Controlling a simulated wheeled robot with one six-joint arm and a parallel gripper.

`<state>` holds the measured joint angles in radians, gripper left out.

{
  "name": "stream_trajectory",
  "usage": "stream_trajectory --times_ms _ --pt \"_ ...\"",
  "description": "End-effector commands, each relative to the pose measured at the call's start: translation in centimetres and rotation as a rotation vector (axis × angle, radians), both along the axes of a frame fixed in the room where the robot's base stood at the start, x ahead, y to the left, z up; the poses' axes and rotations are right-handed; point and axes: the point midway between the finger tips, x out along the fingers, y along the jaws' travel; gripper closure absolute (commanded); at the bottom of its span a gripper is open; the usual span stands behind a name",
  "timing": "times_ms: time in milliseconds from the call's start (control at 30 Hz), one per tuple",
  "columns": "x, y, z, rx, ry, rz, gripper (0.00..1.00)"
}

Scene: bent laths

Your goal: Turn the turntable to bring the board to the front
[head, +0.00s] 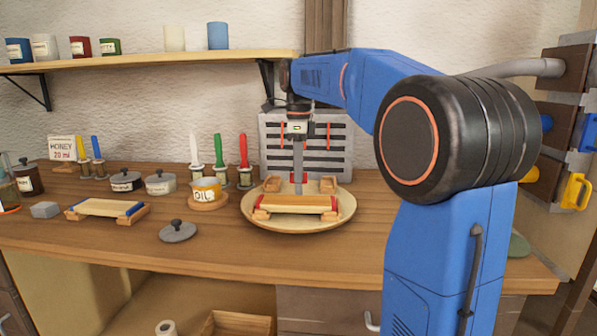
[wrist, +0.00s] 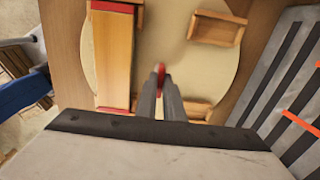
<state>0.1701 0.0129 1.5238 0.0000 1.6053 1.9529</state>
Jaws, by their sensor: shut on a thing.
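The round pale turntable (head: 250,216) lies on the wooden bench. A cream board with red ends (head: 297,203) rests across wooden rests at its front side, nearest me. In the wrist view the board (wrist: 112,60) runs along the left of the turntable (wrist: 175,30). My gripper (head: 298,186) points down at the turntable's middle, behind the board. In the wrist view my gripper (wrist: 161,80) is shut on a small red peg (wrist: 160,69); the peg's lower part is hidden.
Two more wooden rests sit at the turntable's back, one at the right (head: 328,184). A grey slatted panel (head: 338,152) stands close behind. An oil pot (head: 207,190), a dark-knobbed lid (head: 178,231) and a blue-ended board (head: 106,208) are to the left.

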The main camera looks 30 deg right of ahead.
Motion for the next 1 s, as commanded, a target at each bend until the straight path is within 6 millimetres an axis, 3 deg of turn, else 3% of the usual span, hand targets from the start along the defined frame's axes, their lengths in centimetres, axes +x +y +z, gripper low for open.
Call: stream_trajectory --times_ms 767,800,867,1000 --pt "0.09 -0.04 0.17 -0.001 -0.005 -0.057 1.0" --pt "0.09 -0.04 0.17 -0.001 -0.005 -0.057 0.87" --pt "0.08 -0.04 0.16 -0.001 -0.005 -0.057 0.73" --pt "0.05 -0.03 0.1 -0.001 -0.003 -0.056 0.73"
